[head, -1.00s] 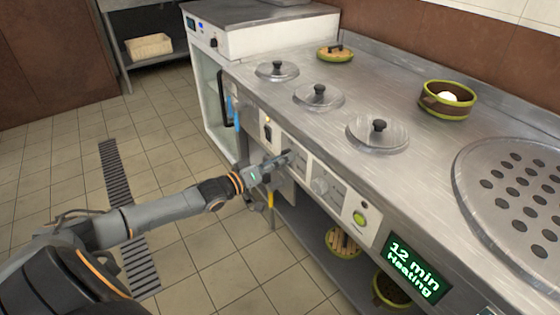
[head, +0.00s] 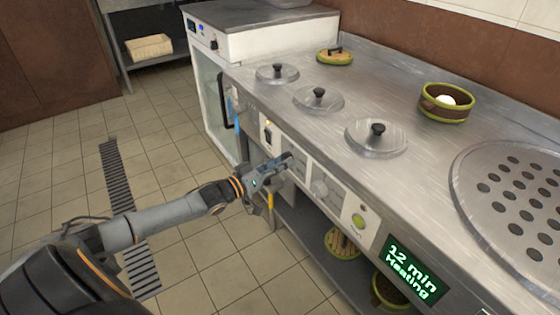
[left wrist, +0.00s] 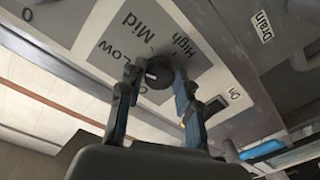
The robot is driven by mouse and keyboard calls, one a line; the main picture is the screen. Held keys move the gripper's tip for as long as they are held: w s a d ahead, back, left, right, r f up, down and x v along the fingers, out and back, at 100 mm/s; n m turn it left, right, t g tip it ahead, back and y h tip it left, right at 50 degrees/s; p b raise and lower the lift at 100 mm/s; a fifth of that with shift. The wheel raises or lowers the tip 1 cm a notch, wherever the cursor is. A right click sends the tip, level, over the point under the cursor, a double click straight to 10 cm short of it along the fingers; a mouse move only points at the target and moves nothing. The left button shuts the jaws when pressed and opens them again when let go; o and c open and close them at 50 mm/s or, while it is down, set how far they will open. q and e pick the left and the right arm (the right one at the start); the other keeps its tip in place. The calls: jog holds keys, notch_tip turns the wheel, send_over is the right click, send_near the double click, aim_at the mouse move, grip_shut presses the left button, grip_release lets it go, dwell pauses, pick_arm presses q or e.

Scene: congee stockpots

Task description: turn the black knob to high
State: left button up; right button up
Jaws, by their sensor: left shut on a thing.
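The black knob (left wrist: 158,72) sits on a panel plate marked Low, Mid and High (left wrist: 182,47) in the left wrist view. My left gripper (left wrist: 157,78) is shut on it, with one finger on each side. The knob is partly covered by the fingers, and I cannot tell which mark it points to. In the head view my left gripper (head: 284,162) reaches the stove's front panel from the left, and its fingers mostly hide the knob. My right gripper is not in view.
A display (head: 411,271) reads "12 min Heating". A switch (head: 267,134) is to the left. Several lidded pots are set in the steel top (head: 400,180).

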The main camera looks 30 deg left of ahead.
pick_arm(q)
jog(key=m, duration=0.7)
jog(key=m+h, duration=0.1)
jog(key=m, duration=0.6)
jog(key=m+h, duration=0.1)
jog(key=m, duration=0.7)
jog(key=shift+w+a, duration=0.1)
jog(key=shift+a, duration=0.2)
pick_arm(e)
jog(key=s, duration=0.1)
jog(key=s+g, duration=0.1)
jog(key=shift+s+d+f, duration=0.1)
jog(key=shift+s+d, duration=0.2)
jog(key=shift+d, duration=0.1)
pick_arm(q)
jog(key=shift+m, duration=0.3)
jog(key=o, duration=1.2)
jog(key=shift+c, duration=0.2)
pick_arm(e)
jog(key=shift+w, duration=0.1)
